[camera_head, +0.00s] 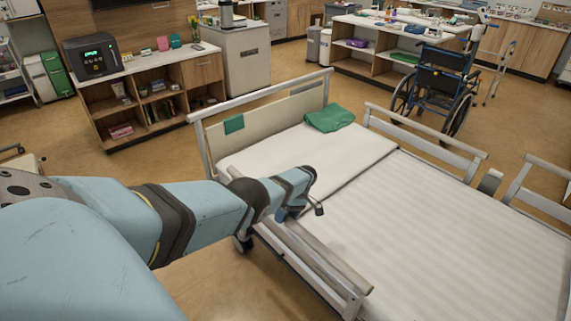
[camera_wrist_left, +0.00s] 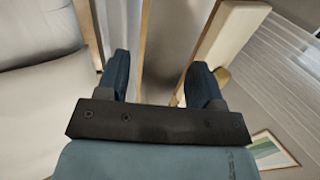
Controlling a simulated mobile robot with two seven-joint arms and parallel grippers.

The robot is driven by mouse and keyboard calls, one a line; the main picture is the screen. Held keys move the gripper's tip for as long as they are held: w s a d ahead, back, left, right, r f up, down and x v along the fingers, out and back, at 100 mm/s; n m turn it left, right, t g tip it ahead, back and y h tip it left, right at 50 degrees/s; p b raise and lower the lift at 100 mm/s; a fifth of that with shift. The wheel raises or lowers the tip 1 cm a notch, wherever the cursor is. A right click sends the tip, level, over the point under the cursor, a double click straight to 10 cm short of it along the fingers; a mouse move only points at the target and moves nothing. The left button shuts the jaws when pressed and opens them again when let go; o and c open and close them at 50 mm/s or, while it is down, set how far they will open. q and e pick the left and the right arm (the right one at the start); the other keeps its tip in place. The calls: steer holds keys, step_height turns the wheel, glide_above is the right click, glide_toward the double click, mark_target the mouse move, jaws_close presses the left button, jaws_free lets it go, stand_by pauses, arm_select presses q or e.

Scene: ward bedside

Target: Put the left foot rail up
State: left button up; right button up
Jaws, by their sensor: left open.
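The bed (camera_head: 455,240) has rails along both long sides. On the far side, a head-end rail (camera_head: 425,140) and a foot-end rail (camera_head: 540,188) stand above the mattress. A near-side rail (camera_head: 318,262) runs along the front edge; I cannot tell its exact height. Which rail is the left foot rail is unclear. My left gripper (camera_head: 301,211) is at this near rail, close above the mattress edge. In the left wrist view its fingers (camera_wrist_left: 160,75) are apart, with a pale bar between them; contact is not clear. My right gripper is out of view.
A headboard (camera_head: 262,115) stands at the bed's far left end, and a green cloth (camera_head: 330,118) lies near it. A wheelchair (camera_head: 440,85) stands beyond the bed. A shelf unit (camera_head: 150,95) stands at the back left.

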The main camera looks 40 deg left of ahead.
arm_select(q)
steer(key=b+v, duration=0.1)
steer(key=v, duration=1.1)
steer(key=shift+w+r, duration=0.25)
